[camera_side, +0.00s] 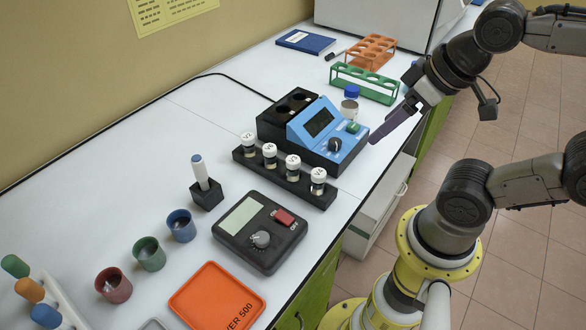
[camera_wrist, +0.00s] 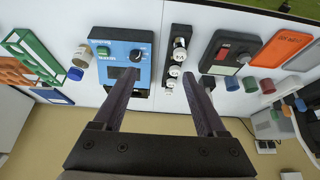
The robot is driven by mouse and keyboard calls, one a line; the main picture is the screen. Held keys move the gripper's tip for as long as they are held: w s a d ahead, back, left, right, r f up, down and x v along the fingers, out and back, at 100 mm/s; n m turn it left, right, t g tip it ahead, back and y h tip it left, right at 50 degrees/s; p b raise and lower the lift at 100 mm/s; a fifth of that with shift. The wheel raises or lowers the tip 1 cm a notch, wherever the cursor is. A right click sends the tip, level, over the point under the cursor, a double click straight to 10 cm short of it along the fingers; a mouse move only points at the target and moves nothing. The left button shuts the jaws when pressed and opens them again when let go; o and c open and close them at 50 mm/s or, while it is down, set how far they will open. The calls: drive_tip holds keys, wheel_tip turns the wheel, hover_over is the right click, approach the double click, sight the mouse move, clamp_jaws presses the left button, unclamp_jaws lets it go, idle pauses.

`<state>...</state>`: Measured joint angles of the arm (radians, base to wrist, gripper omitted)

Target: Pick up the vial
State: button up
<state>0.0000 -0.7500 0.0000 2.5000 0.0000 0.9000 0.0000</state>
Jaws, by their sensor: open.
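Several small vials with white labelled caps (camera_side: 270,152) stand upright in a black rack (camera_side: 326,202) in front of the blue analyser. They also show in the wrist view as a row of vials (camera_wrist: 174,71), right of the analyser. A separate clear vial with a blue cap (camera_side: 350,104) stands on the bench behind the analyser; it also shows left of the analyser in the wrist view (camera_wrist: 82,57). My gripper (camera_wrist: 157,75) is open and empty, with the fingers spread. In the side view my gripper (camera_side: 372,141) hangs at the analyser's right edge, apart from the vials.
The blue analyser (camera_side: 325,131) stands beside the rack. Green (camera_side: 364,83) and orange (camera_side: 371,52) tube racks stand at the back. A black meter (camera_side: 259,233), an orange tray (camera_side: 216,302) and coloured cups (camera_side: 148,254) lie toward the front.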

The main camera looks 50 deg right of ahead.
drive_tip(key=w+r+n+g, duration=0.1)
drive_tip(key=w+r+n, duration=0.3)
drive_tip(key=n, duration=0.5)
drive_tip(key=n+g, duration=0.5)
drive_tip(key=n, duration=0.4)
hover_over(293, 159)
drive_tip(key=f, duration=1.3)
drive_tip(key=shift+w+d+f, duration=0.1)
drive_tip(key=shift+w+d, duration=0.05)
drive_tip(key=shift+d, duration=0.05)
drive_tip(key=shift+a+f, duration=0.2)
drive_tip(key=shift+f, duration=2.5)
